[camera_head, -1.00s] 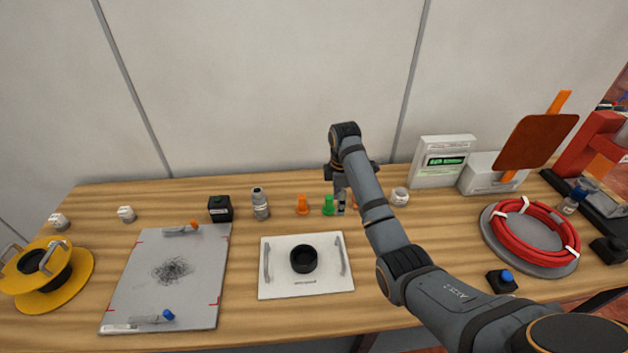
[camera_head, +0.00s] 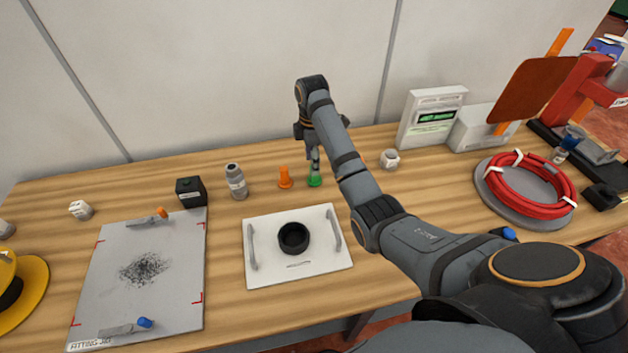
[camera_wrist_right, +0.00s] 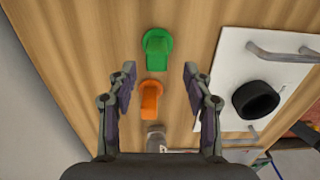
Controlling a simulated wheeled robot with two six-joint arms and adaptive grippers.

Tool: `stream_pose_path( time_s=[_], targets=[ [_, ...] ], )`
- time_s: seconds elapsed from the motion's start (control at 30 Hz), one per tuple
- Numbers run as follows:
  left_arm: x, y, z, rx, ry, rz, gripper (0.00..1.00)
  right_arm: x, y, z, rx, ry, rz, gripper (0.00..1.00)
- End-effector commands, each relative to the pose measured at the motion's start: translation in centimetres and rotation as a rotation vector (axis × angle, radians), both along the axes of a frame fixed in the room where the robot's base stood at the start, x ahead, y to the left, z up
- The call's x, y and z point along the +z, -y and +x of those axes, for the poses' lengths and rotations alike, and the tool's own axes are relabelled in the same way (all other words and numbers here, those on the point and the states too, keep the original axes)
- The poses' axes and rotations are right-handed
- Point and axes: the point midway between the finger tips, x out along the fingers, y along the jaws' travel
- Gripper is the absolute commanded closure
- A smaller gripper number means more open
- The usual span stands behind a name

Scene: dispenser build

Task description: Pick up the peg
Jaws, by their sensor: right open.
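A green peg (camera_head: 315,181) and an orange peg (camera_head: 285,178) stand near the back of the wooden table. In the right wrist view, the green peg (camera_wrist_right: 157,47) lies beyond the fingertips, and the orange peg (camera_wrist_right: 150,99) shows between the open fingers. My right gripper (camera_head: 313,158) points down above the pegs, close to the green one in the head view. It is open with nothing held; its fingers (camera_wrist_right: 160,82) also show in the wrist view. My left gripper is not in view.
A white plate (camera_head: 262,265) with handles and a black ring (camera_head: 294,238) lies in front of the pegs. A grey bottle (camera_head: 237,184) and a black box (camera_head: 190,191) stand left. A white nut-like block (camera_head: 389,159) and red hose coil (camera_head: 530,183) are right.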

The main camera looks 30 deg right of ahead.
Motion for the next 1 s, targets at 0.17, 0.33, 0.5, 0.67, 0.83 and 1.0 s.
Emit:
stream_pose_path(
  time_s=[0.17,0.33,0.5,0.67,0.83,1.0],
  targets=[
    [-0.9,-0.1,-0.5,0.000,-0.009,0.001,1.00,-2.6,0.7,0.2,-0.001,-0.005,0.000,0.49],
    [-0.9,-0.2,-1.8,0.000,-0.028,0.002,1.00,-4.7,0.8,0.3,-0.001,-0.002,0.001,0.49],
    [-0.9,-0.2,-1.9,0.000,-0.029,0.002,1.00,-5.0,0.7,0.3,0.000,-0.001,0.000,0.49],
    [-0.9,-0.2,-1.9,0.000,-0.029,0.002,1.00,-5.0,0.7,0.3,0.000,-0.001,0.000,0.61],
    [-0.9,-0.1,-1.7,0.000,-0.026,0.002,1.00,-4.9,0.7,0.3,0.000,-0.001,0.000,0.84],
    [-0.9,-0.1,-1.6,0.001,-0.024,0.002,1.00,-4.9,0.7,0.3,0.000,-0.001,0.000,1.00]
  ],
)
